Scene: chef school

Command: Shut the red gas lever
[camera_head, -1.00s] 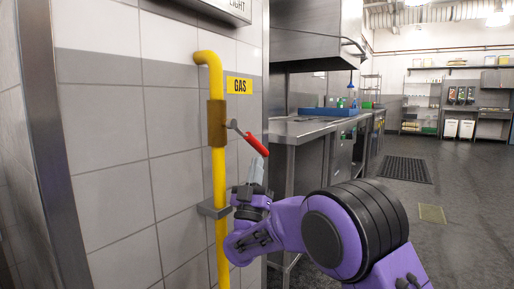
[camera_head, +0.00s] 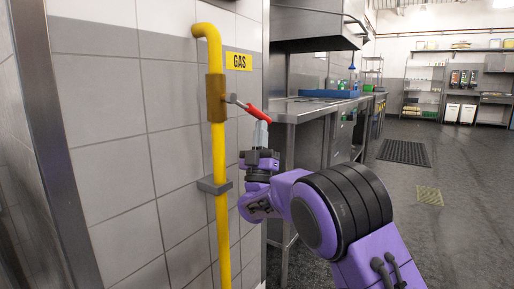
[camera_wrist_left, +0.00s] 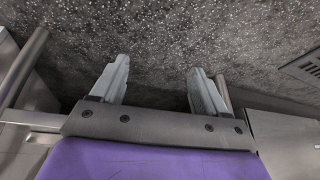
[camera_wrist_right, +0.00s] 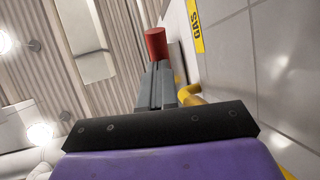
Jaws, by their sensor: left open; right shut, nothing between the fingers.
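The red gas lever (camera_head: 258,112) sticks out to the right from the brass valve body (camera_head: 216,98) on the yellow pipe, sloping slightly down. My right gripper (camera_head: 262,126) points up with its fingers shut and empty, its tips right under the lever's outer part. They appear to touch it. In the right wrist view the red lever end (camera_wrist_right: 156,43) shows just beyond the closed fingertips (camera_wrist_right: 163,72). My left gripper (camera_wrist_left: 159,68) is open and empty over the dark floor, and is not in the head view.
The yellow pipe (camera_head: 219,160) runs down the tiled wall through a grey bracket (camera_head: 214,186). A yellow GAS sign (camera_head: 239,61) is above the lever. A steel counter (camera_head: 300,112) stands close to the right of the wall. The floor (camera_head: 450,165) at right is open.

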